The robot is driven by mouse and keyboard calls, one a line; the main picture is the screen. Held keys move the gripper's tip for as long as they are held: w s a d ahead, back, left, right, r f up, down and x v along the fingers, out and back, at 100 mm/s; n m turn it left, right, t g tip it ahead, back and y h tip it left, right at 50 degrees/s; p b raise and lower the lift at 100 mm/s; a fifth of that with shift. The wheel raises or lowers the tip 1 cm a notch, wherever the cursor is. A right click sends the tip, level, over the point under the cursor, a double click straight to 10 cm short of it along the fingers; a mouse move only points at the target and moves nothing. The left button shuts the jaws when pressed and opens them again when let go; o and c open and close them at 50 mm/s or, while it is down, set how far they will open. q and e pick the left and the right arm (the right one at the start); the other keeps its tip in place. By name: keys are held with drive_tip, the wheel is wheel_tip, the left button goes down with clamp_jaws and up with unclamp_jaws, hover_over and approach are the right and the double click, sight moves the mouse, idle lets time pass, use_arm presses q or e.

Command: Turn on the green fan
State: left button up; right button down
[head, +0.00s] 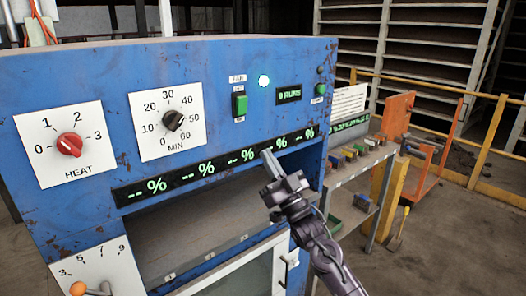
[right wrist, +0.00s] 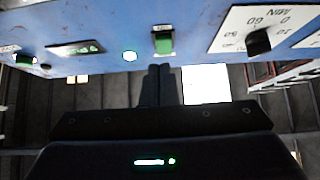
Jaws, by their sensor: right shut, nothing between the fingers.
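A green rocker switch (head: 240,105) is set in the upper right of the blue panel (head: 215,70), under a small label too blurred to read surely. It also shows in the right wrist view (right wrist: 164,43), beyond the fingertips. A pale glowing round lamp (head: 264,80) is to its right, and a smaller green switch (head: 320,89) is further right. My right gripper (head: 268,157) is shut and empty, in front of the lower display strip, below the rocker switch and apart from it. The shut fingers also show in the right wrist view (right wrist: 159,84). My left gripper is out of view.
The panel has a red heat dial (head: 69,144), a black minute dial (head: 173,120) and a lever with an orange knob (head: 78,288). A display strip (head: 215,165) spans above an open recess. A shelf with small blocks (head: 362,150) stands to the right.

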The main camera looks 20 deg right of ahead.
drive_tip(key=shift+v, duration=1.25)
drive_tip(key=shift+s, duration=0.1)
wheel_tip(320, 180, down, 30)
drive_tip(key=d+m+g+h, duration=0.2)
drive_tip(key=m+g+h, duration=0.1)
drive_tip(key=g+h, duration=0.3)
drive_tip(key=s+f+g+h, duration=0.1)
drive_tip(key=s+f+g, duration=0.3)
drive_tip(key=f, duration=0.7)
drive_tip(key=s+f+g+h, duration=0.1)
drive_tip(key=s+f+g, duration=0.1)
drive_tip(key=s+f, duration=0.75)
drive_tip(key=s+f+g, duration=0.6)
drive_tip(key=s+f, duration=1)
drive_tip(key=f, duration=0.3)
drive_tip(key=s+a+f+g, duration=0.1)
drive_tip(key=s+f+g, duration=0.2)
drive_tip(key=s, duration=0.9)
drive_tip(key=s+a+f+n+g+h, duration=0.1)
drive_tip(key=s+f, duration=0.3)
drive_tip(key=s, duration=0.9)
drive_tip(key=shift+f+g, duration=0.3)
drive_tip(key=shift+g, duration=0.6)
